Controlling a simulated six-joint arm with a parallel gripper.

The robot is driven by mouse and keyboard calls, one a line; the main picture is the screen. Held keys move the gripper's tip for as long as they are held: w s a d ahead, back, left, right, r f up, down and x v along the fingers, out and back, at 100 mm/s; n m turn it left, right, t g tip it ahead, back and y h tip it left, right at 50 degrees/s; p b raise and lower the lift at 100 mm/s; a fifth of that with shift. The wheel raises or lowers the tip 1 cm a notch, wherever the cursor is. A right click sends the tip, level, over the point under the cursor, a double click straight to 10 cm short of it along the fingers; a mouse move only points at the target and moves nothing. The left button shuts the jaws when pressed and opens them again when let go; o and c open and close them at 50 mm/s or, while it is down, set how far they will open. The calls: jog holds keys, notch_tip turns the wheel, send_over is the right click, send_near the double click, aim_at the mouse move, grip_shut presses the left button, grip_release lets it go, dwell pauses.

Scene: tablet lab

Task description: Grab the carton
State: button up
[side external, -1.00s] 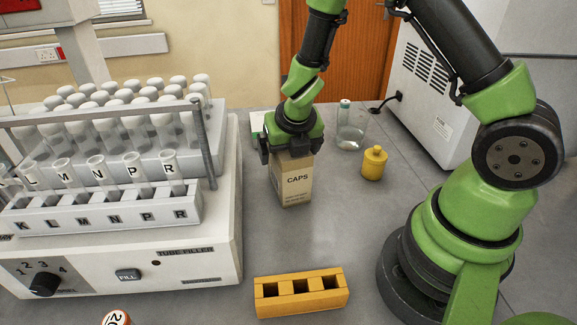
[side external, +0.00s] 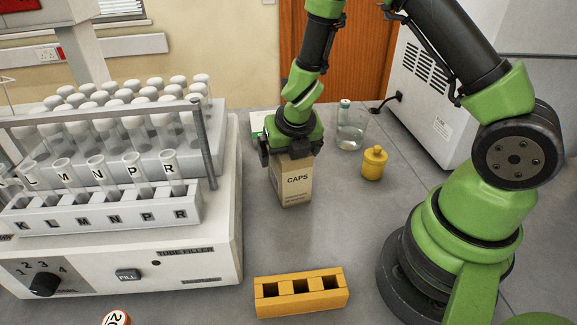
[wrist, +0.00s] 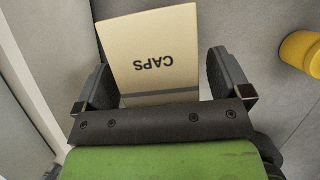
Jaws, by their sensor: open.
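The carton (side external: 294,184) is a tan upright box marked CAPS, standing on the grey bench right of the tube filler. My gripper (side external: 291,155) is at the carton's top, pointing down. In the wrist view the carton (wrist: 152,55) lies between the two dark fingers of my open gripper (wrist: 163,85). A gap shows between the right finger and the carton. The left finger is close to the carton's edge; I cannot tell whether it touches.
The tube filler (side external: 200,262) with racks of glass tubes stands close on the left. A yellow block with square holes (side external: 301,307) lies in front. The bench between the carton and that block is clear.

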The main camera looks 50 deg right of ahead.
jog(key=c, duration=1)
jog(key=shift+c, duration=0.2)
